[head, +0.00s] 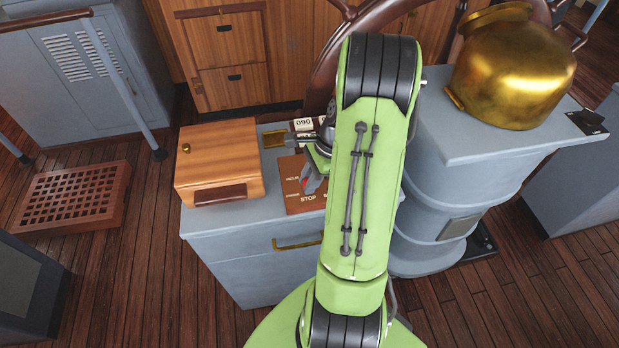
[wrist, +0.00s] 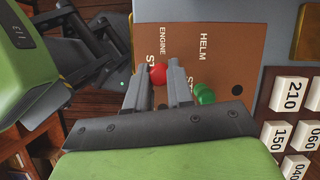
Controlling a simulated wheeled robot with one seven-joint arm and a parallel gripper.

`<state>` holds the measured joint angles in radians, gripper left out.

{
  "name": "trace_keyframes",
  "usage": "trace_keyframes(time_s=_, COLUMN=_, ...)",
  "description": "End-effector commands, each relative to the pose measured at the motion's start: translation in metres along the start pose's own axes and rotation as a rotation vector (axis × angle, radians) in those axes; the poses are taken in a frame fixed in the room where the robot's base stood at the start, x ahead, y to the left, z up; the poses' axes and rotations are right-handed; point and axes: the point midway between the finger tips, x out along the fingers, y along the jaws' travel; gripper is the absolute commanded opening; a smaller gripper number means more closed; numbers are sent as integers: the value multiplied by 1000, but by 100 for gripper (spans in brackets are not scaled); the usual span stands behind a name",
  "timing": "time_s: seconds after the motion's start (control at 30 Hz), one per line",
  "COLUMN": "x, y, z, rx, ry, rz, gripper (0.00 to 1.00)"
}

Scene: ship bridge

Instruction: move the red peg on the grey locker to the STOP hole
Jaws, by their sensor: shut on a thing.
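The red peg (wrist: 158,74) shows as a round red head between the two fingers of my gripper (wrist: 159,82), which is shut on it. In the wrist view the head covers part of a label starting "ST", under the word ENGINE. I cannot tell whether the peg's lower end is in a hole or above the board. My arm hides the board's right part.
A wooden box (head: 217,165) stands left of the board on the locker. White number cards (wrist: 292,95) lie behind the board. A brass binnacle (head: 513,77) stands on a grey pedestal at right, near the ship's wheel (head: 325,70). A dark hole (wrist: 235,59) on the board is empty.

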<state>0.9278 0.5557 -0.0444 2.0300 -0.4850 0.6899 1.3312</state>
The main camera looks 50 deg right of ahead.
Motion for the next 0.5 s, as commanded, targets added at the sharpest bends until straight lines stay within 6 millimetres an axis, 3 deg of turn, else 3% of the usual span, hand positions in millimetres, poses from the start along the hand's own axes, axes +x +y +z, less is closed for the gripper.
trace_keyframes(time_s=0.5, x=7, y=0, z=-3, rx=0, ry=0, rz=1, gripper=0)
